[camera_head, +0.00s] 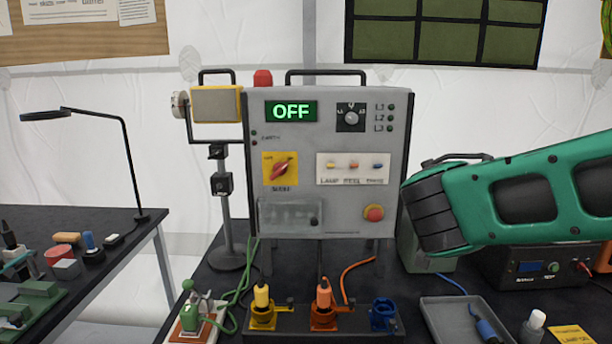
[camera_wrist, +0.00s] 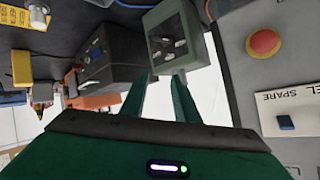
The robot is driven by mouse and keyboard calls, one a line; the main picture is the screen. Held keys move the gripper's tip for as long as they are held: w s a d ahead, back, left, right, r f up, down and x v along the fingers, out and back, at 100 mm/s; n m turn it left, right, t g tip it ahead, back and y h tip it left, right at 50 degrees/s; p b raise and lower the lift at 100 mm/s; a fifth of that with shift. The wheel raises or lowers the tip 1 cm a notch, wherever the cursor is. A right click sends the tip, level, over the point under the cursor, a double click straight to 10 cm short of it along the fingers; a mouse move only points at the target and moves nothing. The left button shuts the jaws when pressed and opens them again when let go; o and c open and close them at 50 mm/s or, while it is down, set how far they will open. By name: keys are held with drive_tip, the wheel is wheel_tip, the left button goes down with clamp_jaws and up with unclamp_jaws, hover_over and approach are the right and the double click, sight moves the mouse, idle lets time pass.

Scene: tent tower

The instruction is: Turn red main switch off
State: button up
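The red main switch (camera_head: 281,168) is a rotary handle on a yellow plate, at the left of the grey control panel (camera_head: 345,220). Its handle sits diagonally, from lower left to upper right. The green display (camera_head: 291,111) above it reads OFF. My green arm reaches in from the right in the head view and ends beside the panel's right edge; the fingers cannot be made out there. In the wrist view my gripper (camera_wrist: 163,77) has two green fingers apart with nothing between them. The panel's right part shows there, but the main switch does not.
A red push button (camera_head: 373,212) sits at the panel's lower right, near my arm. Yellow, orange and blue connectors (camera_head: 324,303) stand in front. A lamp on a stand (camera_head: 216,105) is at the left. A grey box (camera_wrist: 172,35) and black box (camera_wrist: 108,62) stand right of the panel.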

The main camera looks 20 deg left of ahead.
drive_tip(key=s+a+r+n+t+y, duration=0.1)
drive_tip(key=a+r+t+y, duration=0.1)
drive_tip(key=a, duration=0.8)
drive_tip(key=s+a+r+t+y, duration=0.1)
drive_tip(key=a+r+t+y, duration=0.15)
drive_tip(key=a, duration=0.85)
drive_tip(key=t+y, duration=0.2)
drive_tip(key=y, duration=0.2)
approach(281, 171)
drive_tip(key=shift+n+g, duration=0.25)
drive_tip(key=shift+n, duration=0.15)
drive_tip(key=x, duration=0.8)
drive_tip(key=shift+w+r, duration=0.15)
drive_tip(key=shift+r, duration=0.1)
drive_tip(key=shift+c, duration=0.3)
drive_tip(key=shift+h, duration=0.35)
clamp_jaws()
